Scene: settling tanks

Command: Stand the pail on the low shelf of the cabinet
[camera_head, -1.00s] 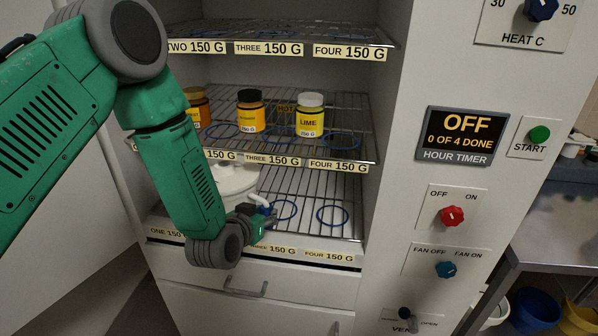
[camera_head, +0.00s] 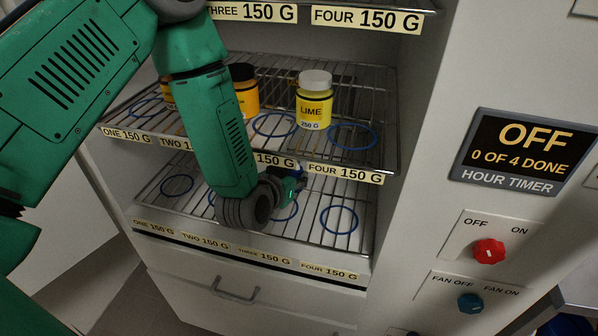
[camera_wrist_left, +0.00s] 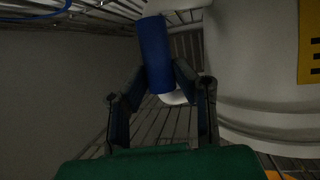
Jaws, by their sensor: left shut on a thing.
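My left gripper (camera_head: 294,182) reaches into the low shelf (camera_head: 310,238) of the cabinet, under the middle shelf. In the left wrist view its fingers (camera_wrist_left: 160,78) are shut on a blue cylindrical grip (camera_wrist_left: 154,52), which looks like the pail's handle grip. A large white curved wall with bands, the pail (camera_wrist_left: 250,70), fills the right of that view, close beside the fingers. In the head view the pail does not show; my arm and the middle shelf cover that area. Whether its base rests on the wires cannot be told. My right gripper is not in view.
The low shelf has several blue rings, with the ring at FOUR (camera_head: 339,219) bare. The middle shelf (camera_head: 365,170) above holds a lime jar (camera_head: 314,102), an orange jar (camera_head: 246,90) and another jar, partly hidden. A control panel (camera_head: 525,150) stands at the right.

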